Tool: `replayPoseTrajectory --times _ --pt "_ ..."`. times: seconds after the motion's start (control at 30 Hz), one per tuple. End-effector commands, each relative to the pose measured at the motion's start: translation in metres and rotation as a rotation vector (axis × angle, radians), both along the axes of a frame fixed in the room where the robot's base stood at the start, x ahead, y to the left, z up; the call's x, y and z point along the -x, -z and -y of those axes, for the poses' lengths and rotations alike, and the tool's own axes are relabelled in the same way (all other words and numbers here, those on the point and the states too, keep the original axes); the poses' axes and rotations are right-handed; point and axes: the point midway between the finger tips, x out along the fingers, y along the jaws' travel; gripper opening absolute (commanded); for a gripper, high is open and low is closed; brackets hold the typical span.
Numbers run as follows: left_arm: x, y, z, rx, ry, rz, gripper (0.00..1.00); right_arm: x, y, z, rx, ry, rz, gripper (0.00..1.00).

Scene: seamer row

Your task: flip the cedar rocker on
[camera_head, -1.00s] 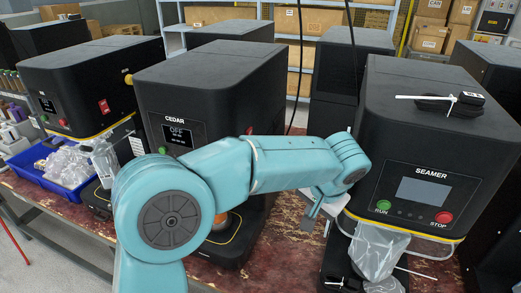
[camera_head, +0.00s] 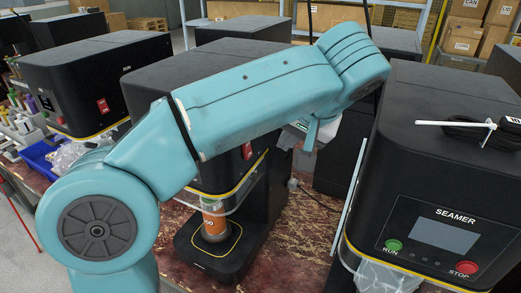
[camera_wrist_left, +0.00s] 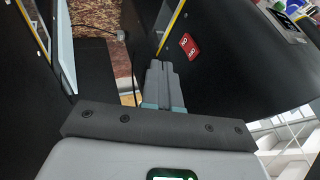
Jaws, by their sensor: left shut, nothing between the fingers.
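The Cedar machine (camera_head: 222,66) is the black box in the middle, its front label and screen hidden behind my left arm. Its red rocker (camera_head: 247,150) shows on its right side, just below my arm. In the left wrist view the red rocker (camera_wrist_left: 189,46), with white markings, lies on a black wall right of the fingertips. My left gripper (camera_head: 309,145) is right of the rocker in the head view. In the wrist view its grey fingers (camera_wrist_left: 160,64) are shut, empty and apart from the rocker. My right gripper is out of view.
The Seamer machine (camera_head: 440,150) stands close on the right, with a cable coil (camera_head: 485,130) on top. Another black machine (camera_head: 90,80) with its own red rocker (camera_head: 102,106) stands left. An orange-labelled can (camera_head: 214,220) stands under Cedar. Worn red tabletop (camera_head: 300,235) lies between the machines.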

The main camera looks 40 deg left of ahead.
Motion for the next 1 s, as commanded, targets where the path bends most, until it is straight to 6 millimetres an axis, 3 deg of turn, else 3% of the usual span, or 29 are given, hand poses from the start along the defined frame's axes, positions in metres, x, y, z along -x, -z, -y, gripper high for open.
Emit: replayPoseTrajectory --times 0.4,0.67,1.0 --pt "-0.013 0.069 -0.049 0.002 -0.005 -0.002 0.00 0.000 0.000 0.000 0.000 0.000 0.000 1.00" --pt "-0.006 0.071 -0.078 0.002 -0.002 0.000 0.00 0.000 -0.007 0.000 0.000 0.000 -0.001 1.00" --pt "-0.006 0.072 -0.081 0.002 0.001 0.001 0.00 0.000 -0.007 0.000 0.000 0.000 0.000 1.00"
